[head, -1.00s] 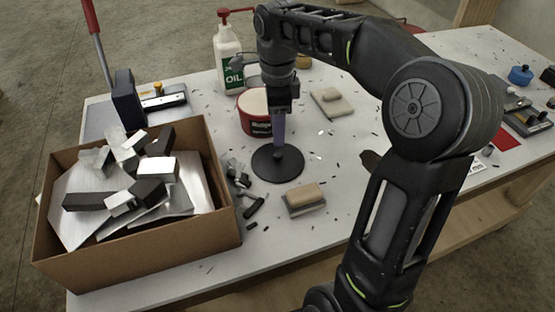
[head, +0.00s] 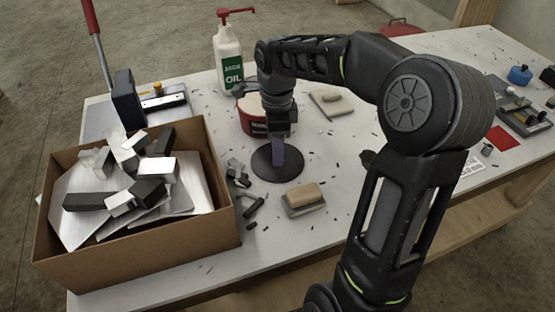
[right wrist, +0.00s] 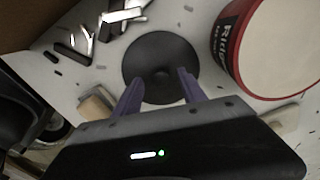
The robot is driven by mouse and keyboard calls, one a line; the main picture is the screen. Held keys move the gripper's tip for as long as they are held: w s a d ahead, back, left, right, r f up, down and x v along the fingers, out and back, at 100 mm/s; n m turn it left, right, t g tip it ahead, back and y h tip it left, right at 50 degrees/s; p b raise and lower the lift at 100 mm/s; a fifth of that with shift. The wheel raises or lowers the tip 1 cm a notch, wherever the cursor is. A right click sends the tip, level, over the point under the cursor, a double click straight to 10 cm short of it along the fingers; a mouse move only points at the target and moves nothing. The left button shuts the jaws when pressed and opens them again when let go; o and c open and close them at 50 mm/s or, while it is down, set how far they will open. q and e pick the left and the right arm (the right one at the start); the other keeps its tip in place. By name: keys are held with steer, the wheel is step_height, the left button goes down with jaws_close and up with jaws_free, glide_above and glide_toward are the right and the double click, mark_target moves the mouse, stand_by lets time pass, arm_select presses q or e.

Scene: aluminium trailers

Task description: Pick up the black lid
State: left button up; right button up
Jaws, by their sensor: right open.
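The black lid (head: 290,166) is a flat round disc lying on the white table, to the right of the cardboard box. It also shows in the right wrist view (right wrist: 160,52), with a small knob at its middle. My right gripper (head: 278,162) points down over the lid and hides part of it. In the right wrist view its two purple fingers (right wrist: 159,84) are apart, one on each side of the lid's near part, with nothing between them but the view of the lid. I cannot tell whether the fingertips touch it. My left gripper is not in view.
A cardboard box (head: 140,270) of metal offcuts stands left of the lid. A red tub (head: 251,122) stands just behind it, with an oil bottle (head: 229,60) farther back. A sanding block (head: 303,198) lies in front. Metal scraps (head: 238,176) lie between box and lid.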

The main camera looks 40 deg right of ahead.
steer(key=shift+f, duration=0.85)
jaws_close()
stand_by(0.3)
